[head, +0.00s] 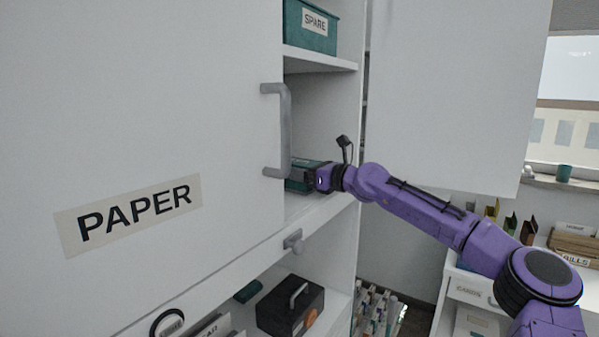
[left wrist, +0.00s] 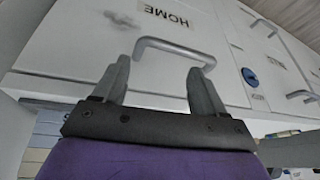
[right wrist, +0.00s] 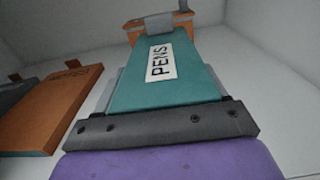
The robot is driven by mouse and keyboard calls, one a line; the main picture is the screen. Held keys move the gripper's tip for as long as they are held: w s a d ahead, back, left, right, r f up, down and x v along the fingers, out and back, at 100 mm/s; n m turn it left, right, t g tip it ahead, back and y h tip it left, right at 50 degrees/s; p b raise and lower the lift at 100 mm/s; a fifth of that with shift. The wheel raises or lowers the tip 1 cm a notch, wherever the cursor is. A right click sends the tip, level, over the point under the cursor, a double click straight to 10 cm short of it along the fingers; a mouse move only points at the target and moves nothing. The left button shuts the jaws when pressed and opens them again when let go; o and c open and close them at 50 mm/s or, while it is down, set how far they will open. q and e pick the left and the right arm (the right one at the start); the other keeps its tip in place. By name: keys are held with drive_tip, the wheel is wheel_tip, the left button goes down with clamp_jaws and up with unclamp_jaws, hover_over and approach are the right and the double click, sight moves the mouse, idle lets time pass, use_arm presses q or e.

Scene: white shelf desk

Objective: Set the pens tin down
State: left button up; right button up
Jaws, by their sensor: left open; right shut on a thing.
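The pens tin (right wrist: 150,90) is teal with a white PENS label in the right wrist view. In the head view its teal side (head: 299,180) shows in part inside the white cabinet, low in the compartment below the SPARE box. My right gripper (head: 312,178) is shut on the near end of the tin. I cannot tell whether the tin's underside touches the shelf (head: 315,207). The cabinet door edge hides part of the tin. My left gripper (left wrist: 160,67) is open and empty, in front of a drawer marked HOME (left wrist: 172,14); it is out of the head view.
The PAPER door (head: 140,130) with its grey handle (head: 284,130) stands close left of my right gripper. A teal SPARE box (head: 311,25) sits on the shelf above. An orange-brown flat item (right wrist: 50,110) lies left of the tin; another brown thing (right wrist: 132,27) is behind it.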

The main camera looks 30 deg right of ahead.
drive_tip(key=o, duration=0.7)
drive_tip(key=shift+f, duration=0.2)
drive_tip(key=o, duration=0.4)
drive_tip(key=shift+s+r, duration=0.2)
drive_tip(key=shift+s, duration=0.2)
drive_tip(key=shift+s+d+r, duration=0.1)
drive_tip(key=shift+s, duration=0.15)
drive_tip(key=shift+w, duration=0.1)
drive_tip(key=shift+d, duration=0.15)
drive_tip(key=p+v, duration=0.2)
drive_tip(key=p, duration=0.1)
drive_tip(key=r+p+v, duration=0.1)
drive_tip(key=p+v, duration=0.5)
drive_tip(key=shift+d+r+p, duration=0.15)
drive_tip(key=shift+r+p, duration=0.1)
drive_tip(key=shift+p, duration=0.05)
use_arm(q)
wheel_tip(320, 180, up, 9)
drive_tip(key=shift+s+b, duration=0.25)
drive_tip(key=shift+b, duration=0.1)
use_arm(e)
drive_tip(key=shift+s+d+f, duration=0.15)
drive_tip(key=shift+s+f, duration=0.1)
drive_tip(key=shift+s, duration=0.35)
drive_tip(key=shift+s+d+f, duration=0.15)
drive_tip(key=shift+s+f, duration=0.15)
drive_tip(key=shift+s, duration=0.25)
drive_tip(key=shift+s+d+f, duration=0.2)
drive_tip(key=shift+s+f, duration=0.05)
drive_tip(key=shift+s, duration=0.35)
